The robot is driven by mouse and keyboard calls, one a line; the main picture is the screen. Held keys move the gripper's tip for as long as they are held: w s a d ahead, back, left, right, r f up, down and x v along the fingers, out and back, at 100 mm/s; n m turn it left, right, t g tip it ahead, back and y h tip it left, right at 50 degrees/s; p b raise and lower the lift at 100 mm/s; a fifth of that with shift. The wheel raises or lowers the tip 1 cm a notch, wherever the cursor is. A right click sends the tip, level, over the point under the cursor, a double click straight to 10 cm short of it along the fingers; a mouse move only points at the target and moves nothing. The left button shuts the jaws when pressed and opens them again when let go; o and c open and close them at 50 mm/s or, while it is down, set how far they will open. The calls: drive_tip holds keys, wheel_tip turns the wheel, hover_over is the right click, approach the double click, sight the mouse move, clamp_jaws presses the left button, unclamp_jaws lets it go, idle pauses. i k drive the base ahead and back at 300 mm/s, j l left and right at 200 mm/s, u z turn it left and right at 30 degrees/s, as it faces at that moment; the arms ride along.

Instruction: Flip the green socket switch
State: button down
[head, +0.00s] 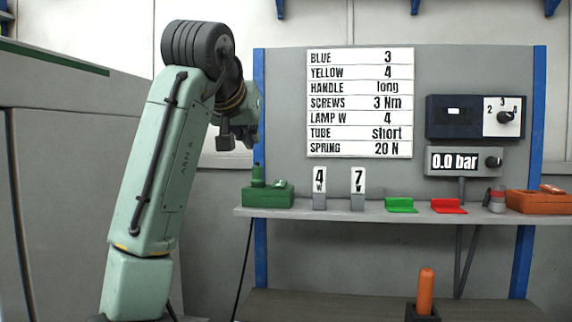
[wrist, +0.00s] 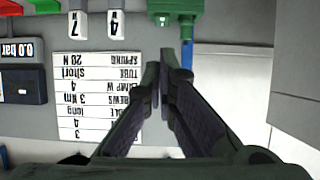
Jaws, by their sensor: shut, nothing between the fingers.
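The green socket (head: 268,196) is a dark green box at the left end of the shelf. A green cylinder (head: 258,175) stands upright on its left side, and a small lighter green piece, which looks like the switch (head: 280,183), sits on its right side. In the wrist view, which is upside down, the green socket (wrist: 187,12) is at the top edge, partly cut off. My gripper (wrist: 175,58) is shut and empty, its fingertips appearing just below the socket and apart from it. In the head view my arm hides the fingers.
The grey shelf (head: 340,212) also carries two number tags marked 4 (head: 319,182) and 7 (head: 358,182), a light green piece (head: 401,205), a red piece (head: 448,206) and an orange box (head: 538,203). A sign (head: 360,103) hangs behind. An orange handle (head: 426,290) stands below.

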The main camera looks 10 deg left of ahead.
sight(278, 184)
drive_tip(key=i, duration=0.9)
